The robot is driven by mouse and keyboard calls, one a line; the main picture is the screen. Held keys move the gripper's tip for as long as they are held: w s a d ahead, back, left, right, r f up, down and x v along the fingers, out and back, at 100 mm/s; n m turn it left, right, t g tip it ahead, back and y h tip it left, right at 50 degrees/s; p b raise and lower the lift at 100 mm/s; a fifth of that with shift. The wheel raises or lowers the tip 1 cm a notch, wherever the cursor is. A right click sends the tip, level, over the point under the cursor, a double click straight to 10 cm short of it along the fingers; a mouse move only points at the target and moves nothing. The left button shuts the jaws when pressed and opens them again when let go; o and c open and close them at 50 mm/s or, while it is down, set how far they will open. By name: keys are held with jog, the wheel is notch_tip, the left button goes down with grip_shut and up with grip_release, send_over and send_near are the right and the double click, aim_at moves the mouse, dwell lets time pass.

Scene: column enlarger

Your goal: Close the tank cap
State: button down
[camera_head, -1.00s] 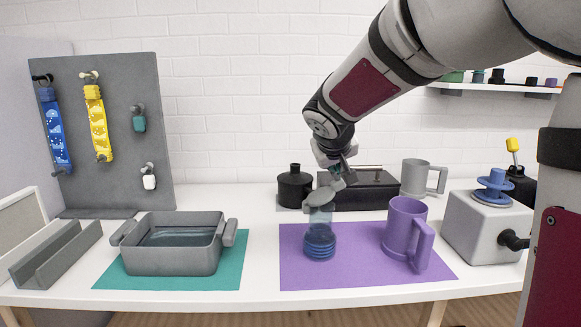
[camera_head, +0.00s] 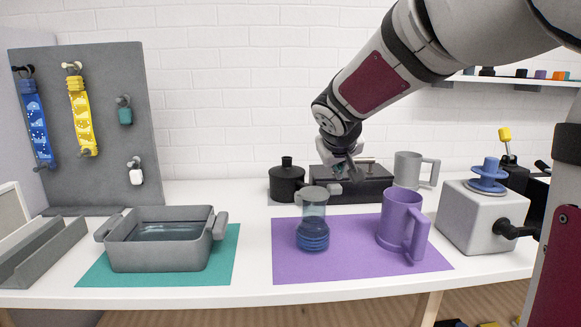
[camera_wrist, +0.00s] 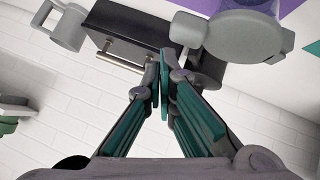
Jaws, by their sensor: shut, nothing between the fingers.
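A clear vessel with a blue lower part (camera_head: 313,235) stands upright on the purple mat, left of the purple mug. A grey cap-like piece with a rounded tab (camera_head: 333,188) shows at its top; I cannot tell whether it is seated or tilted behind. In the wrist view the grey piece (camera_wrist: 245,42) lies right of my fingers, with the vessel's clear body (camera_wrist: 250,4) beyond it. My gripper (camera_head: 344,172) is shut and empty, just above and behind the tab; its fingertips (camera_wrist: 163,72) appear apart from it. A black knobbed pot (camera_head: 286,184) stands behind left.
A black box with a metal bar (camera_head: 360,190) lies behind my gripper. A purple mug (camera_head: 402,222) stands right on the purple mat (camera_head: 350,265). A grey mug (camera_head: 408,170) and grey machine (camera_head: 480,225) are further right. A grey basin (camera_head: 160,245) sits left.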

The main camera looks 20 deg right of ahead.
jog(key=shift+r+p, duration=0.4)
jog(key=shift+r, duration=0.25)
jog(key=shift+r, duration=0.1)
jog(key=shift+r+p, duration=0.35)
jog(key=shift+r, duration=0.05)
jog(key=s+a+r+p, duration=0.2)
jog(key=s+r+p, duration=0.1)
jog(key=s+r, duration=0.55)
jog(key=s+a+f+g+y+p, duration=0.1)
jog(key=s+a+f+y+p, duration=0.1)
jog(key=s+a, duration=0.3)
jog(key=s+a+f+g+y+p, duration=0.1)
jog(key=s+a, duration=0.4)
jog(key=s, duration=0.9)
jog(key=s+a+f+n+g+y+p, duration=0.1)
jog(key=s+a+f+y+p, duration=0.1)
jog(key=s, duration=0.7)
notch_tip(320, 180, down, 2)
jog(key=a+p, duration=0.1)
jog(key=a, duration=0.2)
jog(key=shift+s+f+g+y+p, duration=0.2)
jog(key=shift+s+g+y+p, duration=0.1)
jog(key=shift+g+p, duration=0.1)
